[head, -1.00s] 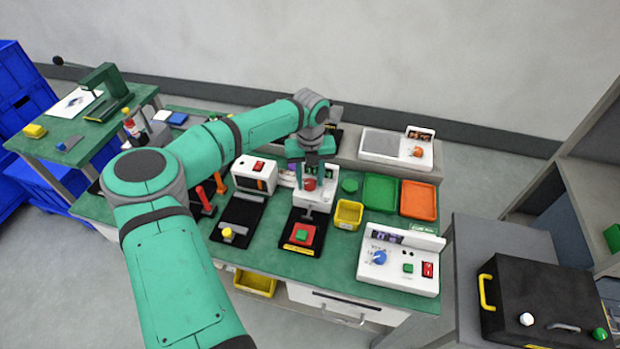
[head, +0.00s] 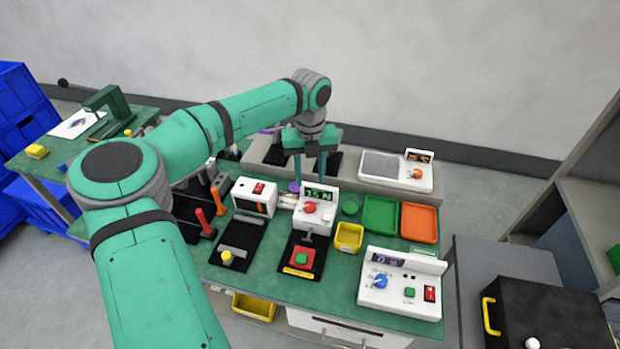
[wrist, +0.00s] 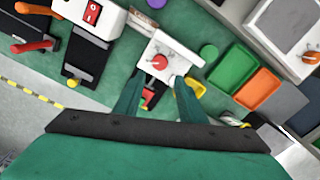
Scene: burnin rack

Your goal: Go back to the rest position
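My gripper (head: 310,166) hangs above the back part of the green bench (head: 262,287), fingers pointing down. Its two fingers are spread apart with nothing between them. In the wrist view the fingers (wrist: 160,97) frame a white device with a red knob (wrist: 160,62), which lies below them. In the head view that white device (head: 314,222) stands in front of and below my gripper, with a display on its back panel. The fingers appear clear of it.
A green tray (head: 380,217) and an orange tray (head: 419,223) lie right of a yellow bin (head: 348,237). A white box with a blue knob (head: 402,292) stands at the front right. Red and orange levers (head: 205,222) rise at left. A black case (head: 560,312) sits far right.

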